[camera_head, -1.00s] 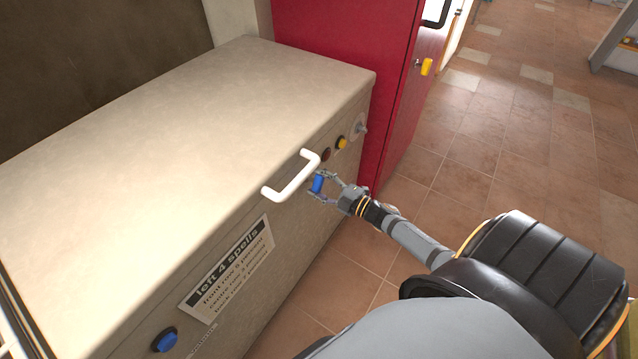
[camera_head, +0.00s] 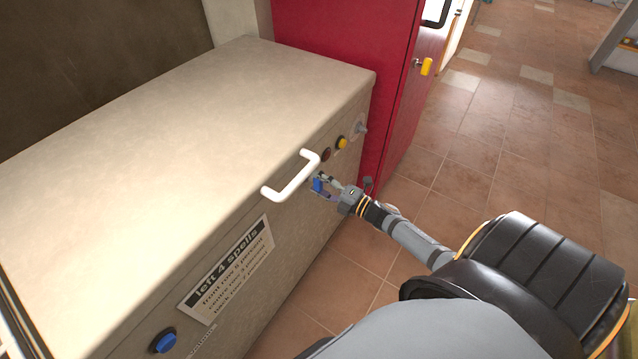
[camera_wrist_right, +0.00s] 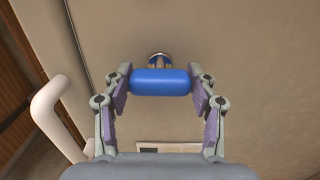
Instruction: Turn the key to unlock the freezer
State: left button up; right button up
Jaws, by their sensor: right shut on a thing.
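The freezer (camera_head: 170,130) is a long beige chest with a closed lid and a white handle (camera_head: 291,177) on its front edge. A blue key (camera_head: 318,185) sits in a round lock on the front face, just below the handle's right end. In the right wrist view the key's blue grip (camera_wrist_right: 161,82) lies crosswise, with the metal lock (camera_wrist_right: 159,60) behind it. My right gripper (camera_head: 322,184) is shut on the key, with a finger at each end of its grip. My left gripper is not in view.
A red cabinet (camera_head: 340,40) with a yellow-handled key (camera_head: 426,67) stands at the freezer's right end. A yellow button (camera_head: 342,143), a dark red light (camera_head: 326,155) and a blue knob (camera_head: 165,341) are on the front. Tiled floor (camera_head: 500,150) lies clear at right.

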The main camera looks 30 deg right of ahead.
jog(key=o, duration=1.2)
jog(key=shift+c, duration=0.2)
jog(key=v, duration=1.2)
jog(key=shift+f, duration=0.1)
